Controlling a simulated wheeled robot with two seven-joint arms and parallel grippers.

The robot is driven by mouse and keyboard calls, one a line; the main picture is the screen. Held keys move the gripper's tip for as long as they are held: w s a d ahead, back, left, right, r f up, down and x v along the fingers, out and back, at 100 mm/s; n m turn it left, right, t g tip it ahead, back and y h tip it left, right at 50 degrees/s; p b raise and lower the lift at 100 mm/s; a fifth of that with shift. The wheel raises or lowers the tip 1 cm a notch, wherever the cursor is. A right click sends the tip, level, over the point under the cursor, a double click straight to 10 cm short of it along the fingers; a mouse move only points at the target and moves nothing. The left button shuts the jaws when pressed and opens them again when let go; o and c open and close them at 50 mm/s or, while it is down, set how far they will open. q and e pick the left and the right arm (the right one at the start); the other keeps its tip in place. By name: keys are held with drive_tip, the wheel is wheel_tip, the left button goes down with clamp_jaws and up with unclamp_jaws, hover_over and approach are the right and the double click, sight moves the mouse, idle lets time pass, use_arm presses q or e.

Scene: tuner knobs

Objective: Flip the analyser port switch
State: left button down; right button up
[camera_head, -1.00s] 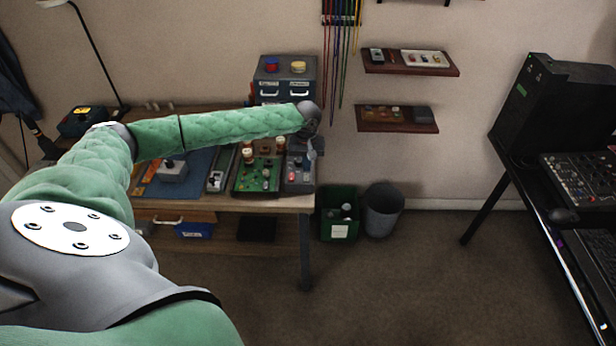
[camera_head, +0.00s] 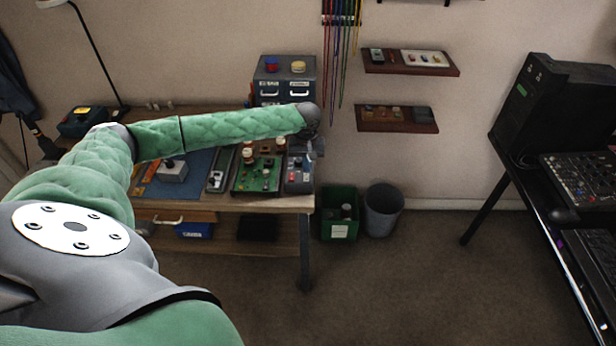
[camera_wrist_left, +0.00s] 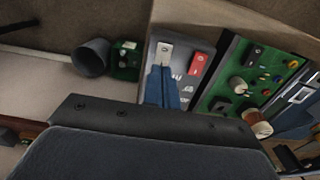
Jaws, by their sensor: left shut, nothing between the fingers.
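A grey box (camera_head: 299,176) with small switches sits at the right end of the workbench, partly under my left arm in the head view. In the left wrist view the same grey box (camera_wrist_left: 185,60) shows a white switch piece (camera_wrist_left: 164,52) and a red one (camera_wrist_left: 197,64), with pale markings. I cannot tell which is the analyser port switch. My left gripper (camera_wrist_left: 160,70) is shut and empty, its blue fingertips over the box beside the white piece; contact is unclear. In the head view the left gripper (camera_head: 308,146) is mostly hidden behind its wrist. My right gripper is not in view.
A green circuit board (camera_head: 257,175) with knobs lies just left of the grey box. A drawer unit (camera_head: 284,80) stands behind. A green bin (camera_head: 339,212) and a grey bin (camera_head: 383,210) stand on the floor to the right.

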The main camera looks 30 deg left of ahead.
use_arm(q)
drive_tip(key=shift+f, duration=0.3)
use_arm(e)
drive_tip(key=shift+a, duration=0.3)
use_arm(q)
drive_tip(key=shift+f, duration=0.1)
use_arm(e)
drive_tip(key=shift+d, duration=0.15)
use_arm(q)
drive_tip(key=shift+f, duration=0.25)
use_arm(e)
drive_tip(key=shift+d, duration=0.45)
